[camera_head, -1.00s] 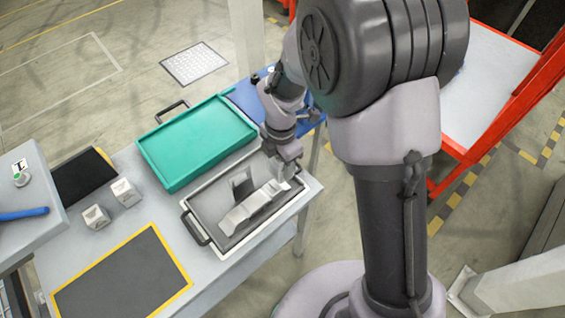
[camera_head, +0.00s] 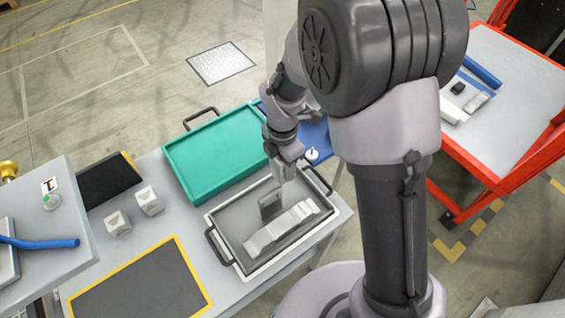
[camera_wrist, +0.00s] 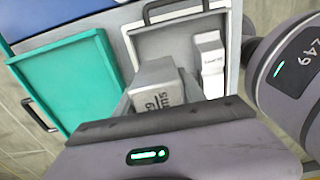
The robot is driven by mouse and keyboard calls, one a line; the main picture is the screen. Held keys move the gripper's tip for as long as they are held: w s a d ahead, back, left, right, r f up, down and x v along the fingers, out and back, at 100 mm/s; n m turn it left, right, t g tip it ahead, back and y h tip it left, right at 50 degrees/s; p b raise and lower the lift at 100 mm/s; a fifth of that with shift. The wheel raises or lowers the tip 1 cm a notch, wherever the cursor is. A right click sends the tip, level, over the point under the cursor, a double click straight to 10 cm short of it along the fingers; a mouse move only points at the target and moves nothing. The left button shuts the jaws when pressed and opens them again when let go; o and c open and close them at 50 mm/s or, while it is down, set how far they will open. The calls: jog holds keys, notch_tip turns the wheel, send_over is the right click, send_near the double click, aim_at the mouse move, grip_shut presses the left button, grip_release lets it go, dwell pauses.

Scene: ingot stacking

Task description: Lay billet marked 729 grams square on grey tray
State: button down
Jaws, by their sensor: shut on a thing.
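The grey tray (camera_head: 226,262) has a pale rim and black handles and lies on the table; it also shows in the wrist view (camera_wrist: 150,50). My gripper (camera_head: 284,176) is over its far part, partly hidden by my wrist. In the wrist view it is shut on a pale grey billet (camera_wrist: 157,76), whose marking is upside down and only partly readable. A darker upright block (camera_head: 270,206) shows below my wrist; I cannot tell whether it is the held billet.
Two small pale blocks (camera_head: 148,200) and a yellow-edged dark mat (camera_head: 140,288) are on the table to the left. A red-framed cart (camera_head: 490,95) with a few items stands at the right.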

jog(key=shift+f+b, duration=2)
jog(key=shift+f, duration=1.3)
jog(key=shift+f, duration=0.55)
jog(key=c, duration=0.9)
grip_release()
jog(key=shift+r+p, duration=1.3)
jog(key=shift+r, duration=0.3)
jog(key=o, duration=0.5)
jog(key=shift+f, duration=0.1)
jog(key=shift+o, duration=0.2)
